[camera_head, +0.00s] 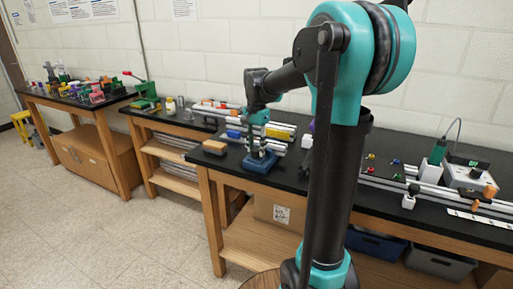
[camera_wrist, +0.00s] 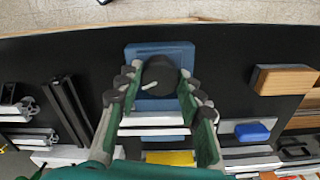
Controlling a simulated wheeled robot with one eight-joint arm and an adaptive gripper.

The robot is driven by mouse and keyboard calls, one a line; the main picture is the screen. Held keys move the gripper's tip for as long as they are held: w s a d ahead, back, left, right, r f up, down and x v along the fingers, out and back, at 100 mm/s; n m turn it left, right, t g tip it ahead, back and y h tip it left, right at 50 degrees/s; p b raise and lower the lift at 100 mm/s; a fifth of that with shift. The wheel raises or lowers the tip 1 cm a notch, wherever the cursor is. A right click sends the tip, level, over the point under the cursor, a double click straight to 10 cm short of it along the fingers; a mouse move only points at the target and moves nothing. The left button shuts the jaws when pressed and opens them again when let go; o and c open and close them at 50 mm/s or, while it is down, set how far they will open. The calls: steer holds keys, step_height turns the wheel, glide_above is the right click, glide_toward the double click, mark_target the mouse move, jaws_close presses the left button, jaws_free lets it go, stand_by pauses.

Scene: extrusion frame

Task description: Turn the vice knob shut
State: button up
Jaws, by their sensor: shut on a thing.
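The vice (camera_wrist: 181,52) is a blue block on the black bench top, seen from above in the wrist view. Its round black knob (camera_wrist: 161,72), with a small pale handle, sits between the fingertips of my gripper (camera_wrist: 159,78). The green fingers are closed in on the knob from the left and right. In the head view the blue vice (camera_head: 259,163) stands near the bench's front edge, and my gripper (camera_head: 262,143) reaches down onto it. The knob is hidden there by the gripper. Pale jaw bars of the vice show between the fingers.
A wooden block (camera_wrist: 285,79) lies to the right of the vice in the wrist view. Black and silver extrusions (camera_wrist: 68,108) lie to the left. A blue piece (camera_wrist: 252,131) and a yellow piece (camera_wrist: 170,158) are close by. The bench edge runs just beyond the vice.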

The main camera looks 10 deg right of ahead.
mark_target(256, 149)
steer(key=m, duration=0.4)
steer(key=shift+m, duration=2.2)
steer(key=o, duration=1.2)
steer(key=shift+c, duration=0.2)
steer(key=shift+r, duration=0.1)
step_height(256, 149, up, 12)
